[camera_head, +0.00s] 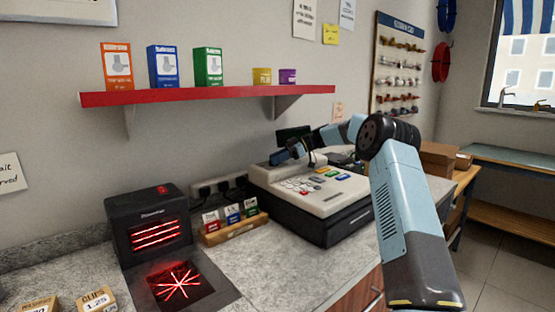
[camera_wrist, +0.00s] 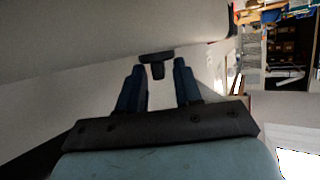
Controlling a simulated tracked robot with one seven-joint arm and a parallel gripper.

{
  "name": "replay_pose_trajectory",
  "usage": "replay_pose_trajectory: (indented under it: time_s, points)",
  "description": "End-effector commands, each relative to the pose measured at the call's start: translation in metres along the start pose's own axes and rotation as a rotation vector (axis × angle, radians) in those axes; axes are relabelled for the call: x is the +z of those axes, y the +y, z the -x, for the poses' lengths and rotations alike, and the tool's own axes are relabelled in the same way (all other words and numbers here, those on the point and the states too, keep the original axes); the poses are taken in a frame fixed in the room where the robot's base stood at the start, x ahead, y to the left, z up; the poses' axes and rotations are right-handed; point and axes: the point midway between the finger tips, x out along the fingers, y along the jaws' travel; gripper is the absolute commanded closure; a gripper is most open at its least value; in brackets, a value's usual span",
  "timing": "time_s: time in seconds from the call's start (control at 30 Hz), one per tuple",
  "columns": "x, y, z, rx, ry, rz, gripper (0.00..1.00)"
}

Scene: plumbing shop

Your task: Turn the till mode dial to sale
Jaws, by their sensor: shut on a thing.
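The till (camera_head: 318,192) is a cream and black cash register on the grey counter, with coloured keys on its sloped top. My gripper (camera_head: 277,158) is at the till's back left, by its upper edge. In the wrist view my two blue fingers (camera_wrist: 159,72) are shut on a small dark knob, the mode dial (camera_wrist: 156,57), which stands out from a pale surface. The dial's markings and pointer do not show. In the head view the dial is hidden by my gripper.
A black scanner (camera_head: 150,228) with glowing red lines and a card rack (camera_head: 234,228) stand left of the till. A red shelf (camera_head: 215,95) with several boxes runs above. A cardboard box (camera_head: 437,158) is behind my arm on the right.

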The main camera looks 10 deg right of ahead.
Motion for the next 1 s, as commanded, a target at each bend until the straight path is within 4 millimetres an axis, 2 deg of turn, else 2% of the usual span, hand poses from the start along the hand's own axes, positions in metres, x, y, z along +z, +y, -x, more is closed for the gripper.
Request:
replay_pose_trajectory:
  time_s: [0.43, 1.0]
  points:
    - [-0.001, -0.002, 0.003, 0.119, 0.0, -0.047, 0.96]
    - [-0.001, -0.01, 0.0, 0.591, -0.001, -0.245, 0.97]
